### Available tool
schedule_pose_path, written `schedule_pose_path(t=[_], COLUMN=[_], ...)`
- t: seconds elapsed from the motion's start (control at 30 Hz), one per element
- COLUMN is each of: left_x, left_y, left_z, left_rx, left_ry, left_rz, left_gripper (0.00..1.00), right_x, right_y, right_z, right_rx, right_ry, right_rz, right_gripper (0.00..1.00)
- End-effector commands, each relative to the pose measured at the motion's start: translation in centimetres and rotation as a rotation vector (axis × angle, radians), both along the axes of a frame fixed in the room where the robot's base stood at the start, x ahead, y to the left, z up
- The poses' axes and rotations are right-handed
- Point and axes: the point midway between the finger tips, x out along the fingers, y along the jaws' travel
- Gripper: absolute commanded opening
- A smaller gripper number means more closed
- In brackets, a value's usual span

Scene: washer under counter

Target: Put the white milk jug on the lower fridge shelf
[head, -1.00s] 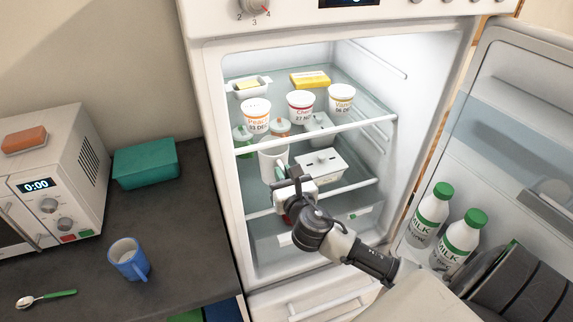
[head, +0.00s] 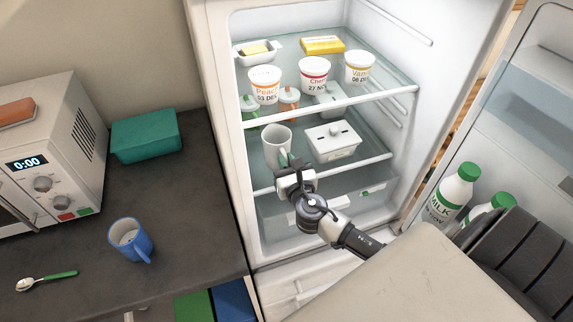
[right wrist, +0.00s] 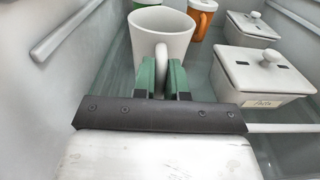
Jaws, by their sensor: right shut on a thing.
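The white milk jug (head: 275,146) is inside the fridge, at the front left of the lower glass shelf (head: 345,168). It is upright, and its open top shows in the right wrist view (right wrist: 162,30). My right gripper (head: 285,160) is shut on its handle, with a green fingertip on either side in the right wrist view (right wrist: 161,78). The jug's base is largely hidden by the gripper, so I cannot tell whether it touches the shelf. My left gripper is not in view.
Several tubs, including a Peach tub (head: 264,86), stand on the upper shelf close above. The open door (head: 520,110) holds milk bottles (head: 455,190). Free glass lies around the jug's front.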

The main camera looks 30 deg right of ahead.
Motion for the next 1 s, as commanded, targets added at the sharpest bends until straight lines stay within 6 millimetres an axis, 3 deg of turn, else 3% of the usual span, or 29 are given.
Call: schedule_pose_path(t=[0.17, 0.4, 0.43, 0.6, 0.9, 1.0], left_x=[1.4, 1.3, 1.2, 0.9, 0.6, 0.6], left_y=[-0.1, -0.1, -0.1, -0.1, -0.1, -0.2], left_z=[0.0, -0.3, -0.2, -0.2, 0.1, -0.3], left_rx=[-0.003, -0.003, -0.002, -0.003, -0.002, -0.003], left_ry=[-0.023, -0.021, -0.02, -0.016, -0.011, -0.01], left_rz=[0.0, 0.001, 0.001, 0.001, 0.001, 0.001], left_gripper=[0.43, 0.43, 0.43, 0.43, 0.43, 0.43], right_x=[0.0, 0.0, 0.0, 0.0, 0.0, -1.0], right_y=[0.0, 0.0, 0.0, 0.0, 0.0, 0.3], right_z=[-0.4, -0.7, -0.7, -0.6, -0.2, -0.6], right_rx=[0.001, 0.0, 0.0, 0.0, 0.0, 0.0], right_ry=[-0.002, -0.002, -0.001, -0.001, -0.002, 0.0], right_rz=[0.002, 0.001, 0.001, 0.001, 0.001, 0.002], right_gripper=[0.0, 0.0, 0.15, 0.38, 0.38, 0.38])
